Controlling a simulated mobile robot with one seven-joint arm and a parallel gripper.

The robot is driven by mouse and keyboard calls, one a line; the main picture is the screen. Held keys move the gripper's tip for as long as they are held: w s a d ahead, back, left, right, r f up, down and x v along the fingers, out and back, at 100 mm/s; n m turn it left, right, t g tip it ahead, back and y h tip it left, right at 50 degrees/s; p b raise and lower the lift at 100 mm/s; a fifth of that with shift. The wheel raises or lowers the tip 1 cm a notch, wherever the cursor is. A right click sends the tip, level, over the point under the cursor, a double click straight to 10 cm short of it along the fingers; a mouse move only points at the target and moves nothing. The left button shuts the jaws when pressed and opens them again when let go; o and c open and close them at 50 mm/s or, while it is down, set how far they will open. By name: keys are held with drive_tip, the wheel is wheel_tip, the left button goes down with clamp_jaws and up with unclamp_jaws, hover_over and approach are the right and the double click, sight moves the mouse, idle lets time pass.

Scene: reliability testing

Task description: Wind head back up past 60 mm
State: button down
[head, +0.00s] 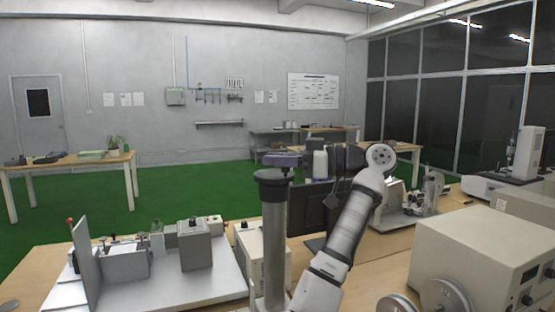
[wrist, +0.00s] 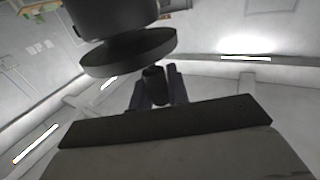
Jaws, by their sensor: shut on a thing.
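A grey upright column (head: 275,250) with a wide black round cap (head: 270,176) stands on the bench, center front, in the head view. In the wrist view the black disc (wrist: 130,52) shows at upper left, with a dark peg (wrist: 153,85) by its edge. My gripper (head: 287,160) is at the top of the column, its dark purple fingers (wrist: 155,92) closed around the peg. My arm reaches in from the right. No millimetre scale can be read, and I cannot make out the head.
A pale base plate (head: 185,286) with grey blocks lies at left. A beige box (head: 252,252) stands behind the column, and a dark panel (head: 308,213) stands beyond. A large beige instrument (head: 470,250) fills the right front. Green floor (head: 190,190) is clear behind the bench.

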drive_tip(key=c, duration=1.3)
unclamp_jaws()
drive_tip(key=shift+c, duration=0.2)
drive_tip(key=b+v, duration=0.3)
drive_tip(key=v, duration=1)
drive_tip(key=shift+d, duration=0.4)
